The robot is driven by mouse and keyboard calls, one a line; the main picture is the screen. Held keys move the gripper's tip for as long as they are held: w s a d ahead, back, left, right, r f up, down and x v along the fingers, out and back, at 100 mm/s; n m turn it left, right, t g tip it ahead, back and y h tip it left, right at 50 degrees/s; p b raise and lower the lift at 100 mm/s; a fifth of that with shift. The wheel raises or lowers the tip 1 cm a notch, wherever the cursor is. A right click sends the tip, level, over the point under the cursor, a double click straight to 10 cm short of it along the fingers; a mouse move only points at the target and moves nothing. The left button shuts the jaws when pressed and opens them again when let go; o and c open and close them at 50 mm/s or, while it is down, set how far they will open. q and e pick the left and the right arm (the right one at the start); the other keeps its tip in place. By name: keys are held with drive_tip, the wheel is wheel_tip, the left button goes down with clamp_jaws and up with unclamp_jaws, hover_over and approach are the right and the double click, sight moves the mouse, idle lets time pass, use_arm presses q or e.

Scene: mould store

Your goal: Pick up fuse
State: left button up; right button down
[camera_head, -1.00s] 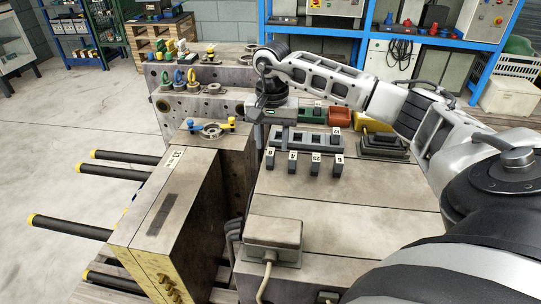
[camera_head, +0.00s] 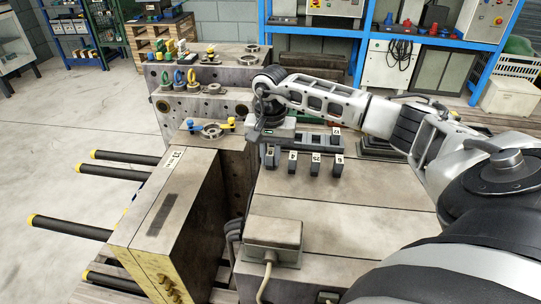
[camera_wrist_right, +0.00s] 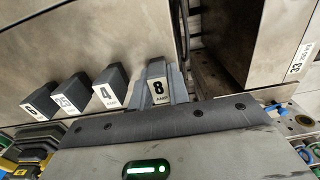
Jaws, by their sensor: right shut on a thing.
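Several grey fuses stand in a row on the bench top. The leftmost fuse, labelled 8 in the right wrist view (camera_wrist_right: 157,82), is between the fingers of my right gripper (camera_head: 269,152), which is shut on it. Its foot and the gripper's exact contact are partly hidden. To its right in the head view stand the fuse labelled 4 (camera_head: 292,163), the 25 fuse (camera_head: 315,166) and the 6 fuse (camera_head: 338,167); in the right wrist view the 4 fuse (camera_wrist_right: 110,87) stands apart from the fingers. My left gripper is not in view.
A grey box with a cable (camera_head: 273,235) stands at the bench's front left. A large mould block (camera_head: 165,210) rises to the left. The bench top (camera_head: 350,205) before the fuses is clear.

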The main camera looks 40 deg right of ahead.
sight(270, 152)
drive_tip(key=shift+r, duration=0.5)
wheel_tip(270, 152, up, 2)
drive_tip(key=shift+r, duration=0.1)
drive_tip(key=w+d+r, duration=0.5)
drive_tip(key=d+r, duration=0.4)
drive_tip(key=d, duration=0.4)
drive_tip(key=shift+w+r+p, duration=0.2)
drive_tip(key=shift+r+p, duration=0.2)
